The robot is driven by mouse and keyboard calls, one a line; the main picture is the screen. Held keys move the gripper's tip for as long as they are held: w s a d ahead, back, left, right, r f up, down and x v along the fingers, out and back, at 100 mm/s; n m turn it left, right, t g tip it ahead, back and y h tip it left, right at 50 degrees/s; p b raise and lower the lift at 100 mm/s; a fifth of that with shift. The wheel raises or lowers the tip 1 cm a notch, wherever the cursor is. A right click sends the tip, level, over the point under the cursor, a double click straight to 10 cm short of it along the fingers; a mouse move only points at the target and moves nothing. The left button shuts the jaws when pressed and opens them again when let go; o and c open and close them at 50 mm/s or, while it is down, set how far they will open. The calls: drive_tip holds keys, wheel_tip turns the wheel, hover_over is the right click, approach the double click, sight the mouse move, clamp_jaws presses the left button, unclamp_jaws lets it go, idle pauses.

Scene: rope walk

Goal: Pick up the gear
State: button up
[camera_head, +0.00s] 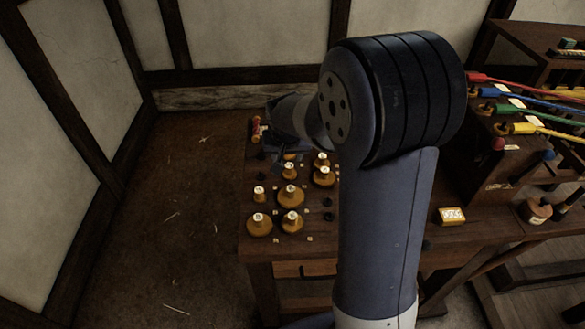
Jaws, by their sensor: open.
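Several round, yellow-brown gear-like discs with pale raised hubs stand on the dark wooden table (250,240), left of my arm. The largest-looking disc (290,197) is in the middle of the group, with two more discs (259,227) at the front. At this size I cannot make out teeth, nor tell which one is the gear. My gripper (280,166) is small and dark at the back left of the table, above the rear of the group. It is open. My arm hides the table to the right of the discs.
Red and yellow pieces (256,130) stand at the table's back left edge. A yellow box with a white label (452,215) lies right of my arm. Coloured ropes (530,92) run over a raised bench at right. The floor at left (170,210) is open.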

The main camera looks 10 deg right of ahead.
drive_tip(key=x, duration=0.3)
drive_tip(key=shift+w+d+f, duration=0.1)
drive_tip(key=shift+w+f, duration=0.05)
drive_tip(key=shift+f, duration=0.2)
drive_tip(key=shift+d+p+x, duration=0.15)
drive_tip(key=shift+p+x, duration=0.1)
drive_tip(key=shift+x, duration=1.1)
drive_tip(key=shift+d+p+x, duration=0.15)
drive_tip(key=shift+p+x, duration=0.05)
drive_tip(key=shift+x, duration=1.15)
drive_tip(key=shift+r, duration=0.1)
drive_tip(key=c, duration=0.7)
wheel_tip(320, 180, up, 10)
drive_tip(key=shift+f, duration=0.1)
wheel_tip(320, 180, up, 4)
drive_tip(key=p, duration=0.2)
hover_over(289, 165)
